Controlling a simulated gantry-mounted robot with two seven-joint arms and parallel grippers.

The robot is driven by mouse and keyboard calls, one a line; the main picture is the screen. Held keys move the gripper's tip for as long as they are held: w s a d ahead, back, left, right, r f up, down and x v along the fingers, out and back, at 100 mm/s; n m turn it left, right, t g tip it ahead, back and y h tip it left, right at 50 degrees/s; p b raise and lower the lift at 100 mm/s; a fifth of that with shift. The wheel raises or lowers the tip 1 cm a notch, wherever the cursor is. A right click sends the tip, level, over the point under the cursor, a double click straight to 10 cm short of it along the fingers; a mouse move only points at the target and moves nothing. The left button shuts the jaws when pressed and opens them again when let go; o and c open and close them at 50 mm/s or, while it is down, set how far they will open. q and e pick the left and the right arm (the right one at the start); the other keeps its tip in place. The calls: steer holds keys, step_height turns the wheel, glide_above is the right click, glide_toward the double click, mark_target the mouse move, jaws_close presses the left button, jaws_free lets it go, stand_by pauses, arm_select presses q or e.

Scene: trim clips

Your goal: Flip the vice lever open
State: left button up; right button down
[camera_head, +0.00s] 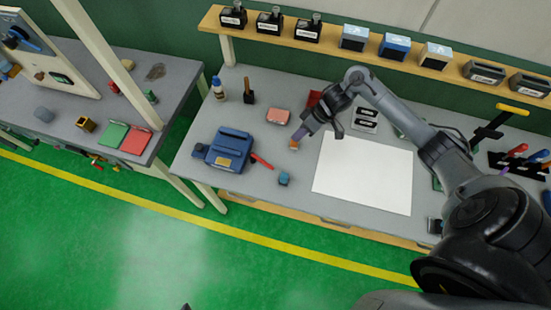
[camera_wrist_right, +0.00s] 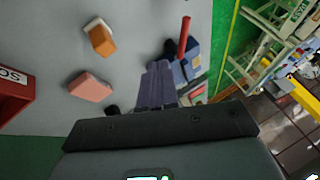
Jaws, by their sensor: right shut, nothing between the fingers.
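The blue vice (camera_head: 230,148) stands on the left part of the grey workbench. Its red lever (camera_head: 261,161) sticks out from its right side, slanting down toward the bench front in the head view. In the right wrist view the vice (camera_wrist_right: 193,62) is partly hidden behind my fingers, and the red lever (camera_wrist_right: 184,38) points up the picture. My right gripper (camera_head: 300,139) is shut and empty, to the right of the lever and apart from it. Its closed fingers also show in the wrist view (camera_wrist_right: 157,85). My left gripper is not in view.
An orange and white block (camera_head: 293,145) lies close by my right gripper. A pink block (camera_head: 278,116) and a small blue item (camera_head: 284,179) lie near the vice. A white sheet (camera_head: 362,178) covers the bench middle. A shelf (camera_head: 380,60) runs along the back.

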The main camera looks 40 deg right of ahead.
stand_by(0.3)
steer(key=x, duration=1)
steer(key=a, duration=0.2)
steer(key=a+p, duration=0.1)
steer(key=shift+s+f, duration=0.25)
steer(key=shift+s, duration=0.05)
steer(key=shift+s+a+f, duration=0.1)
steer(key=shift+a+f, duration=0.1)
steer(key=shift+a, duration=0.25)
